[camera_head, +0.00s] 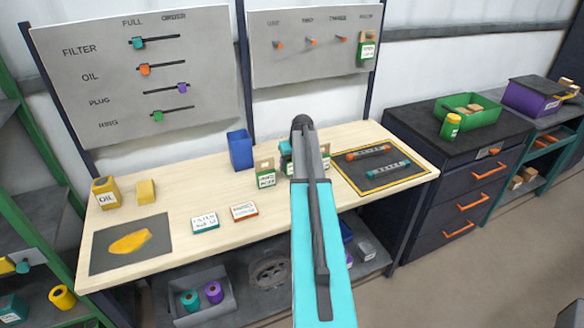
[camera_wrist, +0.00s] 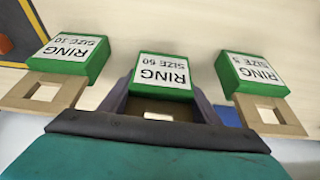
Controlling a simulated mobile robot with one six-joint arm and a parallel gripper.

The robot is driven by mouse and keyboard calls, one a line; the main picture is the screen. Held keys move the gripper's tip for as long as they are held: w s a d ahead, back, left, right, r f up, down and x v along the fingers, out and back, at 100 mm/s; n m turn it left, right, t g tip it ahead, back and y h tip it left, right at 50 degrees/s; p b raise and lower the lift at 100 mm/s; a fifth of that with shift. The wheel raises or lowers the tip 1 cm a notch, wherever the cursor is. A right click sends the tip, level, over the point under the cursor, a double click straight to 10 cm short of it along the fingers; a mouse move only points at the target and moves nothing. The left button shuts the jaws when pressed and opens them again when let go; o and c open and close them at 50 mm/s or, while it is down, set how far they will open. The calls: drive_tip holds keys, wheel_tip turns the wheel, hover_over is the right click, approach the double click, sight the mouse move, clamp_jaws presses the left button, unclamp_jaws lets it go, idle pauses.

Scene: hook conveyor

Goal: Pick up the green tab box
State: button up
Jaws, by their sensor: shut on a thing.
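Three green boxes with pale wooden tabs stand in a row in the wrist view: a left box (camera_wrist: 70,55), a middle box (camera_wrist: 162,72) and a right box (camera_wrist: 253,70). Each has a white RING label, upside down in this view. My gripper (camera_wrist: 160,98) is shut on the middle box, with a dark finger on each side of its tab. I cannot tell whether this box is off the table. In the head view, one green tab box (camera_head: 266,180) shows left of my arm. My arm mostly hides the others and the gripper.
The wooden table (camera_head: 165,187) holds a blue bin (camera_head: 240,150), a yellow OIL can (camera_head: 105,192), two small labelled boxes and a dark mat (camera_head: 374,183) with two tools. A pegboard (camera_head: 313,68) stands behind, with another green tab box (camera_head: 367,50) hanging on it. Drawers stand right.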

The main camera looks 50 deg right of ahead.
wheel_tip(320, 180, up, 2)
drive_tip(key=shift+r+b, duration=0.1)
drive_tip(key=shift+b, duration=0.45)
drive_tip(key=s+a+b, duration=0.1)
drive_tip(key=s+a, duration=0.1)
drive_tip(key=s, duration=0.1)
drive_tip(key=s+a+b, duration=0.1)
drive_tip(key=s+a, duration=0.2)
drive_tip(key=s, duration=0.1)
drive_tip(key=s+a+r+b, duration=0.1)
drive_tip(key=s+a+b, duration=0.1)
drive_tip(key=s+a, duration=0.1)
drive_tip(key=shift+s, duration=0.5)
drive_tip(key=shift+s+a+r+b, duration=0.2)
drive_tip(key=shift+s+a+b, duration=0.1)
drive_tip(key=shift+s+a, duration=0.6)
drive_tip(key=shift+s+d, duration=0.1)
drive_tip(key=shift+d, duration=0.05)
